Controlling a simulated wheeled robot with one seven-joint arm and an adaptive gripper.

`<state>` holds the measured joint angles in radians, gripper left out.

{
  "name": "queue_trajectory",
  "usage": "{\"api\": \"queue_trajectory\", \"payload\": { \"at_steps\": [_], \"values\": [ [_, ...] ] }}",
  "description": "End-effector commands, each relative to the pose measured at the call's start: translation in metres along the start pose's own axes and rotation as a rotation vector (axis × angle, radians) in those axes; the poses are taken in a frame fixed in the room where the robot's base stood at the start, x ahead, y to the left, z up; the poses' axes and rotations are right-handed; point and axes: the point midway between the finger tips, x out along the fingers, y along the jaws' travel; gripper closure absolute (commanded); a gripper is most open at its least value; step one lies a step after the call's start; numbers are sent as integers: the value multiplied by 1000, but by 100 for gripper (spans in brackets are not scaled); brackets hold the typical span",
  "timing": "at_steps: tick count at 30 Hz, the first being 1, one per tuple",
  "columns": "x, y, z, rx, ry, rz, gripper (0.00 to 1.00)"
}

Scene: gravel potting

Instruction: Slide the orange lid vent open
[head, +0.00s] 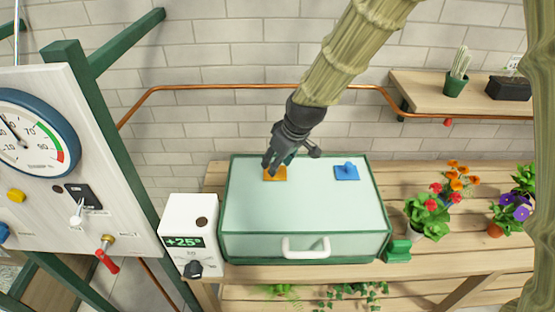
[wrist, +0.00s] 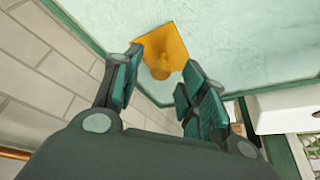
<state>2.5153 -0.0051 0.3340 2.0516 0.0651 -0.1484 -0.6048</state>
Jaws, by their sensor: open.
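The orange lid vent (head: 276,174) is a small square plate on the left part of the pale green lid (head: 310,215) of a propagator box. In the wrist view the orange vent (wrist: 172,42) shows a knob (wrist: 161,68) at its near side. My gripper (head: 272,165) is over the vent, partly hiding it in the head view. In the wrist view my gripper (wrist: 157,75) is open, with one finger on each side of the knob. I cannot tell whether either finger touches it. Whether there is an opening under the vent is hidden.
A blue vent (head: 346,173) with a knob sits on the lid's right part. A white handle (head: 305,248) is on the box front. A white control box (head: 190,236) reading +25° stands at left. Flower pots (head: 430,218) stand at right on the wooden bench (head: 412,273). A brick wall is behind.

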Motion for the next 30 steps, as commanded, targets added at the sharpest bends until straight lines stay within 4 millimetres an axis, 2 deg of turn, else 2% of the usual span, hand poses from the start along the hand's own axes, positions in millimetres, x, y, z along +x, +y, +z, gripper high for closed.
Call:
{"api": "queue_trajectory", "payload": {
  "at_steps": [14,21,30],
  "values": [
    [8,0,0,0,0,0,58],
    [8,0,1,1,0,0,100],
    [10,-7,-7,-1,0,0,100]
  ]
}}
